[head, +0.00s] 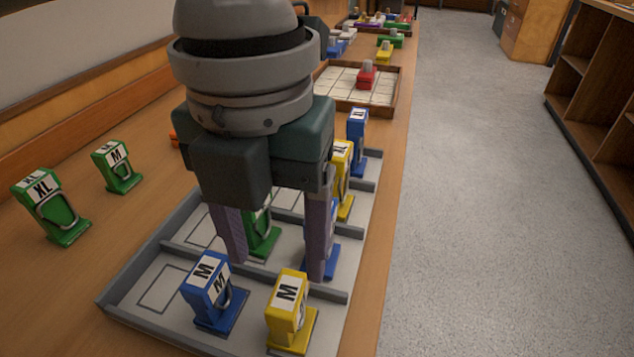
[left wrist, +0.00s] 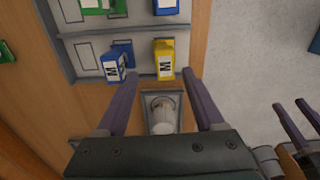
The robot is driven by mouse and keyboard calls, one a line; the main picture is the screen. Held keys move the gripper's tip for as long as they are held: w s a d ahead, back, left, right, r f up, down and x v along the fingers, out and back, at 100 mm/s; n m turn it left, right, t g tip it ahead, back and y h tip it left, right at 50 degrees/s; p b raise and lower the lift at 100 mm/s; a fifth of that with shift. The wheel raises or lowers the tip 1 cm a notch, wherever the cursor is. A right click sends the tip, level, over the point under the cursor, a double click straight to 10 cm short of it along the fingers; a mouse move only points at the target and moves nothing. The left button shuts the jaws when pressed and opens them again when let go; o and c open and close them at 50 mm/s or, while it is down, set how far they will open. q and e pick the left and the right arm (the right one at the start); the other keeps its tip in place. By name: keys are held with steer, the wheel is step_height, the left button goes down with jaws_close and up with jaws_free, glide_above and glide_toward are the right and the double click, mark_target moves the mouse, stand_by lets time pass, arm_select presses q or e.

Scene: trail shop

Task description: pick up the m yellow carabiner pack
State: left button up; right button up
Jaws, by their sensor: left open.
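The M yellow carabiner pack (head: 284,318) stands upright at the near right of the grey tray in the head view, its M label up. In the left wrist view the yellow pack (left wrist: 164,54) is just beyond the fingertips. My left gripper (head: 276,268) is open and empty, its fingers pointing down over the tray. It also shows in the left wrist view (left wrist: 162,75), apart from the pack. My right gripper (left wrist: 298,122) shows partly at the right edge of the left wrist view, its fingers apart. It is not in the head view.
A blue M pack (head: 211,300) stands left of the yellow one in the divided grey tray (head: 130,290). Another yellow pack (head: 342,185), blue packs and a green pack (head: 264,238) stand behind. Green XL (head: 48,212) and M packs (head: 115,170) stand left. The floor right is clear.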

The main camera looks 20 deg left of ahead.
mark_target(289, 310)
arm_select(q)
steer(key=f, duration=0.3)
steer(key=f+b, duration=0.1)
steer(key=f, duration=0.2)
steer(key=f+b, duration=0.1)
steer(key=f, duration=0.2)
steer(key=shift+s+d+f, duration=0.2)
steer(key=shift+d+f, duration=0.15)
steer(key=shift+d, duration=0.05)
jaws_close()
